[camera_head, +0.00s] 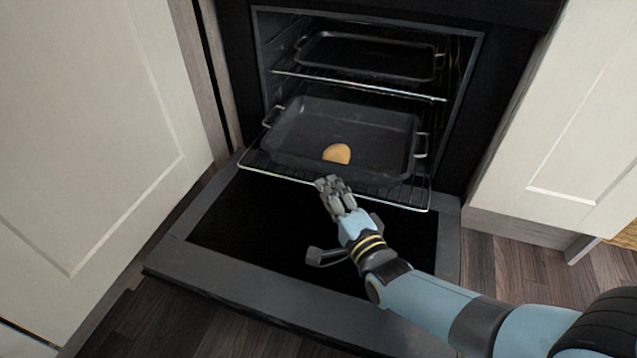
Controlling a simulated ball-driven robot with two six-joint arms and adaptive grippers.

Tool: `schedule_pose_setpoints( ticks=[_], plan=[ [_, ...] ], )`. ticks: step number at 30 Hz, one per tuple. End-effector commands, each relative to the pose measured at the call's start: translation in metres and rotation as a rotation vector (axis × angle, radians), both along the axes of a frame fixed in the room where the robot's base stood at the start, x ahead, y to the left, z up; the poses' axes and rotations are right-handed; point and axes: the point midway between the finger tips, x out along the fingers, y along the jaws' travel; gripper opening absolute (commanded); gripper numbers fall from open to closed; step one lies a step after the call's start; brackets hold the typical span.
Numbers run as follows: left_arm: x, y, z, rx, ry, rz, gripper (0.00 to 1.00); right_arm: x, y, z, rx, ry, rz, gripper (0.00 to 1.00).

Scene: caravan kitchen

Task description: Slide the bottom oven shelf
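The bottom oven shelf (400,199) is a wire rack that sticks out of the open oven over the lowered door. My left gripper is not in view.
The oven door (225,262) lies lowered beneath the shelf and my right arm. An upper shelf (290,72) holds another dark tray (365,55) inside the oven. Cream cupboard fronts stand at the left (85,110) and right (580,120). Wooden floor (520,270) shows at the right.

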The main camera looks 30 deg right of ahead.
Motion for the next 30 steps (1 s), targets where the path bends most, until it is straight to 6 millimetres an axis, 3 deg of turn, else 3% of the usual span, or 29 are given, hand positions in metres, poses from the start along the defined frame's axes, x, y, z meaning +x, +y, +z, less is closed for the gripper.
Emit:
schedule_pose_setpoints(
  ticks=[7,15,30],
  plan=[
    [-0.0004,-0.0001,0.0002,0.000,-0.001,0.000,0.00,0.0001,-0.0006,-0.0002,0.000,0.000,0.000,0.31],
    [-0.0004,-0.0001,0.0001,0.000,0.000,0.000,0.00,0.0001,-0.0006,-0.0001,-0.001,0.000,0.000,0.00],
    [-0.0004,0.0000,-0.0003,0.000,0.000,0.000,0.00,-0.0001,-0.0026,-0.0006,-0.001,0.001,0.001,0.00]
  ],
)
